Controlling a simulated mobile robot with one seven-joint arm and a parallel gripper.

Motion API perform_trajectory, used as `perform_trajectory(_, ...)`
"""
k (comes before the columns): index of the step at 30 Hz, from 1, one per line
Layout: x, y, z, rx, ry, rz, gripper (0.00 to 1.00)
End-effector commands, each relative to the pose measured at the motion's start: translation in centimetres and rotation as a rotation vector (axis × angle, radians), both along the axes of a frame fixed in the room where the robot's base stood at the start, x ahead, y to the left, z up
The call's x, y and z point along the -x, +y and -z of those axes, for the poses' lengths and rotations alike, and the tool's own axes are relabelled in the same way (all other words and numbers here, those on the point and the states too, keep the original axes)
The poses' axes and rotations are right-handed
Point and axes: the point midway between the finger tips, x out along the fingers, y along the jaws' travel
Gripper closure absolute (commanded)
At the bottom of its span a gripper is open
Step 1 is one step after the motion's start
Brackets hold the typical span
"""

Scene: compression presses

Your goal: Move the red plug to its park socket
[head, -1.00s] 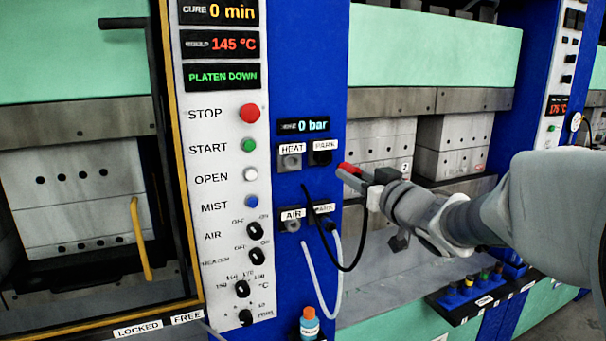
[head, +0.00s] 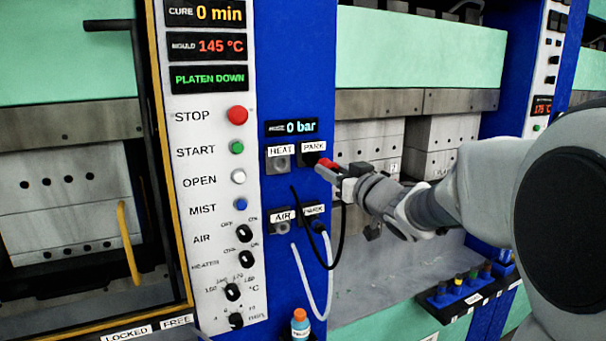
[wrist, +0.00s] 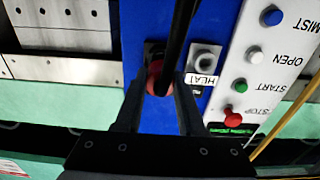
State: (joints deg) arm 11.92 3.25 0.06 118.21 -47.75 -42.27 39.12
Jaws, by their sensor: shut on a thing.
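The red plug (head: 326,163) is between the fingers of my gripper (head: 330,171), which is shut on it. In the head view the plug is right at the upper PARK socket (head: 312,158), lined up in front of it. I cannot tell whether it is seated or has a small gap. The wrist view shows the red plug (wrist: 155,78) between the fingertips (wrist: 160,86), with its black cable (wrist: 177,45) crossing in front. The plug and cable mostly hide the socket there. The HEAT socket (head: 281,161) is empty, to the left of PARK.
Below are the AIR socket (head: 282,227) and a lower PARK socket holding a plug with a pale hose (head: 328,270). The control panel with buttons (head: 237,115) stands left. A bottle (head: 300,324) is below. A rack of coloured items (head: 466,284) is at lower right.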

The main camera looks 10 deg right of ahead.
Motion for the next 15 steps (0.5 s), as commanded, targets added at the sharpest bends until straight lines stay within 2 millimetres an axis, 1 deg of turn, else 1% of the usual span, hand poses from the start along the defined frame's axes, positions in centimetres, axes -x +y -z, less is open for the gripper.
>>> perform_trajectory(1, -0.4, 0.2, 0.0, -0.001, 0.000, -0.001, 1.00)
perform_trajectory(6, -1.2, 0.4, 0.0, 0.000, 0.000, -0.001, 1.00)
perform_trajectory(15, -1.5, 0.5, 0.0, 0.000, 0.000, 0.000, 1.00)
